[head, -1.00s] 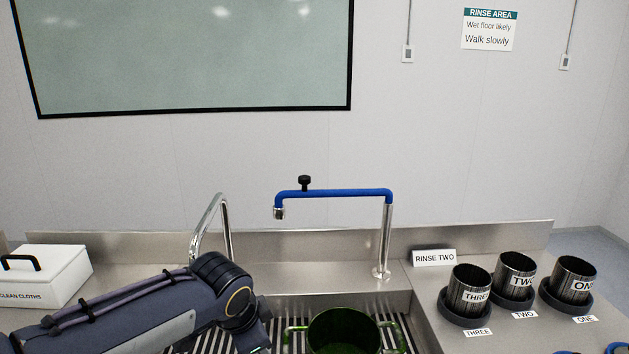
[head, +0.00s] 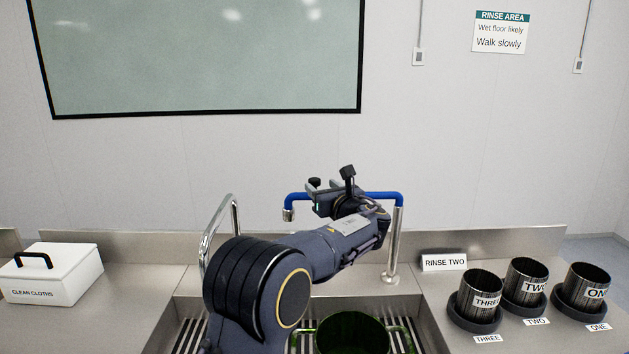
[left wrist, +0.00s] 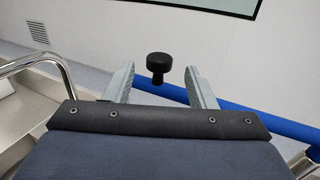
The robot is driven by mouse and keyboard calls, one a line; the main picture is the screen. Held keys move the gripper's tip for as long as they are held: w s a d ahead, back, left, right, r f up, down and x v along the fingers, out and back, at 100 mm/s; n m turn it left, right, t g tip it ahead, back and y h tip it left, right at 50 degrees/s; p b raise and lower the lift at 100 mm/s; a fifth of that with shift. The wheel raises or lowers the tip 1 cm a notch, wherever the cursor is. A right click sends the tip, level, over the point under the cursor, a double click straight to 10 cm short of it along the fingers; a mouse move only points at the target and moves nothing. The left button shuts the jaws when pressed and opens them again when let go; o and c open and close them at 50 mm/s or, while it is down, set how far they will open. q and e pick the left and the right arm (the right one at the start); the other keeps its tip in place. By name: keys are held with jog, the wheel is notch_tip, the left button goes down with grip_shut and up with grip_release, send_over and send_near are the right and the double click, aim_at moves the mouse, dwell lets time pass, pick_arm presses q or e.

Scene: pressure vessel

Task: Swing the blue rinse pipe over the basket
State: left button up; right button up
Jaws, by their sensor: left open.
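The blue rinse pipe (head: 384,196) runs level to the left from the top of a steel post (head: 396,245) behind the sink. Its spout (head: 289,213) hangs at the left end. A black knob (head: 313,183) stands up from the pipe near that end. My left gripper (head: 318,198) is open at the knob. In the left wrist view, the knob (left wrist: 158,66) shows between the two spread fingers, apart from both, with the blue pipe (left wrist: 268,118) running off to the right. The green basket (head: 352,335) sits in the sink, in front of the pipe, partly cut off. My right gripper is out of view.
A white clean-cloths box (head: 65,280) stands on the left counter. Cups labelled THREE (head: 481,290), TWO (head: 526,278) and ONE (head: 583,284) stand in dark holders at right.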

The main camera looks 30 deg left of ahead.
aim_at(317, 183)
pick_arm(q)
jog(key=p+x, duration=0.1)
jog(key=x, duration=0.4)
jog(key=shift+w+a, duration=0.2)
jog(key=shift+a, duration=0.1)
grip_shut()
